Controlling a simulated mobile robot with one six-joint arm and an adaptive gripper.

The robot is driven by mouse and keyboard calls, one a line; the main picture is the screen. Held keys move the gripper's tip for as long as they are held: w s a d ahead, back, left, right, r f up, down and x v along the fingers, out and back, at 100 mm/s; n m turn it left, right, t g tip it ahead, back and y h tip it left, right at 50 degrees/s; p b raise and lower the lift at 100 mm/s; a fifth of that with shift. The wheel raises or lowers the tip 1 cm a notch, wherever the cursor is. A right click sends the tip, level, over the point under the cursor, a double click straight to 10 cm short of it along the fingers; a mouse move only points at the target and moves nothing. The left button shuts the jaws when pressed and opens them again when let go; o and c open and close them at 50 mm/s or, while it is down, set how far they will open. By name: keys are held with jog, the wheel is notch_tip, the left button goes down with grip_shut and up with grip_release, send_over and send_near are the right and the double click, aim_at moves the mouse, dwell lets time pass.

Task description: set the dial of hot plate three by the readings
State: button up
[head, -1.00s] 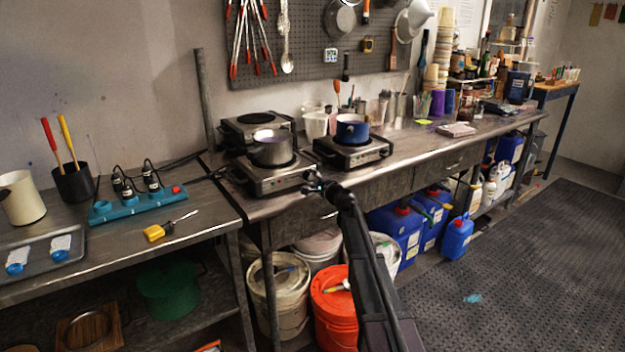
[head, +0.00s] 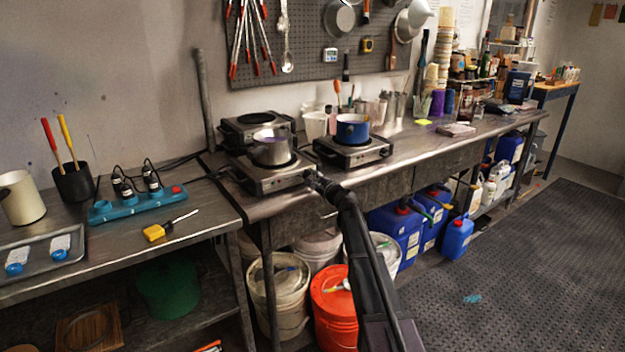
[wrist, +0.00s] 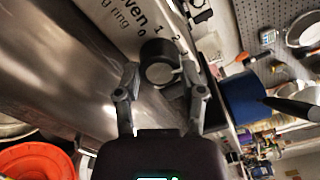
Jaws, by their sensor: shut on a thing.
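My gripper (wrist: 160,75) is shut on the dark round dial (wrist: 161,60) on a steel hot plate's front, with a finger on each side. Printed lettering and the numerals 0, 1 and 2 show on the pale panel (wrist: 118,22) by the dial. In the head view my gripper (head: 311,180) is at the front right of the front-left hot plate (head: 262,184), and it hides the dial there. A steel pot (head: 271,150) stands on this plate. I cannot read the dial's exact setting or the plate's number.
A second hot plate (head: 363,153) with a blue pot (head: 351,130) stands to the right. Another hot plate (head: 243,126) stands behind. A timer (head: 331,55) hangs on the pegboard. Buckets, including an orange one (head: 334,312), stand under the bench. The floor mat at right is mostly clear.

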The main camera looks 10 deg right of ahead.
jog(key=o, duration=1.1)
jog(key=shift+w, duration=0.1)
jog(key=shift+o, duration=0.2)
jog(key=shift+s, duration=0.2)
jog(key=v, duration=1.1)
jog(key=shift+s+d, duration=0.2)
jog(key=shift+s, duration=0.15)
